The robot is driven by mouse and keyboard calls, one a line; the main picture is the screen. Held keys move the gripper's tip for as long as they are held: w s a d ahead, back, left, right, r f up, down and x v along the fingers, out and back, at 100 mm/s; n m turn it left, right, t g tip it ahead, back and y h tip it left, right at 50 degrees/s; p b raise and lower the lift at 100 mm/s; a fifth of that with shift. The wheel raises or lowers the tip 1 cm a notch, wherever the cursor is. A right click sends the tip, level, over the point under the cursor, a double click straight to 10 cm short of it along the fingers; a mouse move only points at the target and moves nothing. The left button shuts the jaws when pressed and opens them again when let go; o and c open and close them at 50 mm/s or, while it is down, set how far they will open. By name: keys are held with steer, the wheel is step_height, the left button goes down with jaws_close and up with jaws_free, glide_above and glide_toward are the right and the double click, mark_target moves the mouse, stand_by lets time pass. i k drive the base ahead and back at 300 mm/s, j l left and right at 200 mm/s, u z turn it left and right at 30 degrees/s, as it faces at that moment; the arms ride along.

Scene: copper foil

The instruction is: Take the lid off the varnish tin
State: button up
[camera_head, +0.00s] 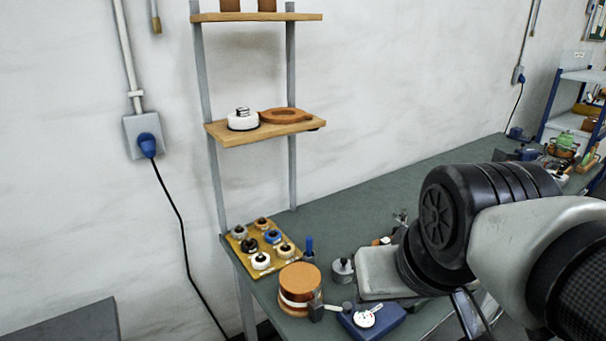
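A round copper-brown container with a pale band (299,297), which I take to be the varnish tin, stands upright near the front edge of the bench. Its flat orange-brown lid (300,276) sits on top. My arm comes in from the right and bends down toward the bench. My gripper (331,308) seems to be low, just right of the tin. The fingers are small and unclear against the things there, so I cannot tell their opening or whether they touch the tin.
A yellow board with several round parts (263,246) lies behind the tin. A small grey pot (342,271) stands to its right. A shelf (262,130) rises behind.

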mark_target(342, 266)
steer(key=z, duration=0.15)
steer(key=l+u, duration=0.35)
steer(key=l, duration=0.25)
steer(key=i+l+u, duration=0.25)
steer(key=l, duration=0.15)
steer(key=l+u, duration=0.25)
steer(key=l, duration=0.15)
steer(key=l+u, duration=0.3)
steer(key=i+l, duration=0.05)
steer(key=l, duration=0.05)
